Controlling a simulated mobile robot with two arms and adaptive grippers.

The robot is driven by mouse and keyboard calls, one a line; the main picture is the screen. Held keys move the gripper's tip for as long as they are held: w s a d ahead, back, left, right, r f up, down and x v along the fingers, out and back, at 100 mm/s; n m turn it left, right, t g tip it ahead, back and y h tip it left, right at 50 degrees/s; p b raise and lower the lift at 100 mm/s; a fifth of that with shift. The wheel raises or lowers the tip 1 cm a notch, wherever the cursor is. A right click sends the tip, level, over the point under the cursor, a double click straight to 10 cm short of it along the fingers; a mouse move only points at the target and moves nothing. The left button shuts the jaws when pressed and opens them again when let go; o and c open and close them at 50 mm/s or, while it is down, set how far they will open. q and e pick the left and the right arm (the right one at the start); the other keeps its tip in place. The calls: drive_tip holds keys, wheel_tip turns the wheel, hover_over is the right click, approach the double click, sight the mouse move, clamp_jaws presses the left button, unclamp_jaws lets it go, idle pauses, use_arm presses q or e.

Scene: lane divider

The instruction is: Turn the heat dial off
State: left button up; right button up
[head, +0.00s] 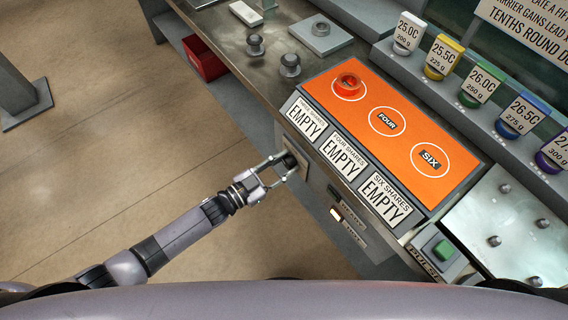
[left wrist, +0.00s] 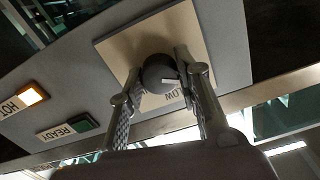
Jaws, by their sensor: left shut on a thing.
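The heat dial (left wrist: 158,73) is a dark round knob with a white pointer line, on a beige plate (left wrist: 115,48) on the bench's front panel. The word LOW shows on the plate beside it; its other markings are hidden. My left gripper (left wrist: 168,76) has its two fingers on either side of the dial and is shut on it. In the head view my left gripper (head: 283,168) reaches the front panel below the EMPTY labels, and the dial is mostly hidden there. My right gripper is not in view.
An orange board (head: 395,130) with a red disc (head: 349,84) lies on the bench above the dial. In the left wrist view, an orange lamp (left wrist: 32,94) by HOT is lit; the green one (left wrist: 84,123) by READY looks dim. Open floor (head: 120,120) lies left.

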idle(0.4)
use_arm(q)
drive_tip(key=o, duration=1.1)
drive_tip(key=shift+o, duration=0.2)
drive_tip(key=v, duration=1.2)
